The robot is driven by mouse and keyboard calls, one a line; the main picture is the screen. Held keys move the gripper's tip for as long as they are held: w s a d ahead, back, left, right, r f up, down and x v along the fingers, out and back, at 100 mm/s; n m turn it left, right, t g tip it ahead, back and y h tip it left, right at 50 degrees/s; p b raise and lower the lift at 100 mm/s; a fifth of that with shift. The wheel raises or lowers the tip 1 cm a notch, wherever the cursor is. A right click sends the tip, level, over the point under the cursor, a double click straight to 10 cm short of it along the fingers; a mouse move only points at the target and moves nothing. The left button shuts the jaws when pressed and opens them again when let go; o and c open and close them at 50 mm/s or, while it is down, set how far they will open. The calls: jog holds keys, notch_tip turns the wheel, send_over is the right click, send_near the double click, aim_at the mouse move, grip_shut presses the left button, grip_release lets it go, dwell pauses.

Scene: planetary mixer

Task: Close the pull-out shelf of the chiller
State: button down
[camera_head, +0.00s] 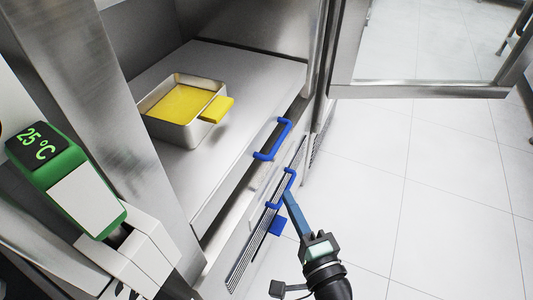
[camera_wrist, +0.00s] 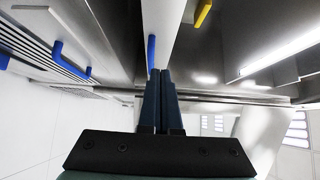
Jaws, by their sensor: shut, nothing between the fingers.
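The chiller's pull-out shelf (camera_head: 230,75) is a grey metal surface that stands out from the cabinet, with a dark gap under its front edge. A blue handle (camera_head: 284,139) is on its front; what appears to be the same handle shows just ahead of my fingertips in the wrist view (camera_wrist: 151,50). A metal pan (camera_head: 170,130) with yellow contents rests on the shelf. My gripper (camera_head: 288,196) is shut and empty. In the head view its tips overlap a lower blue handle (camera_head: 290,181). I cannot tell whether they touch anything.
The open door (camera_head: 430,90) stands at the right. A vent grille (camera_head: 262,232) is below the shelf front. The tiled floor (camera_head: 440,190) at the right is clear. A green device reading 25 °C (camera_head: 60,180) fills the left foreground. A yellow block (camera_head: 217,109) sits at the pan's rim.

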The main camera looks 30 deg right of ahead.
aim_at(244, 163)
jog(key=w, duration=1.1)
jog(key=shift+a+r, duration=0.1)
jog(key=shift+a, duration=0.25)
jog(key=shift+w+a+p, duration=0.3)
jog(key=shift+w+a, duration=0.05)
jog(key=shift+w, duration=0.1)
jog(key=w+a, duration=0.2)
jog(key=w, duration=0.1)
jog(key=shift+w+a, duration=0.1)
jog(key=shift+a, duration=0.1)
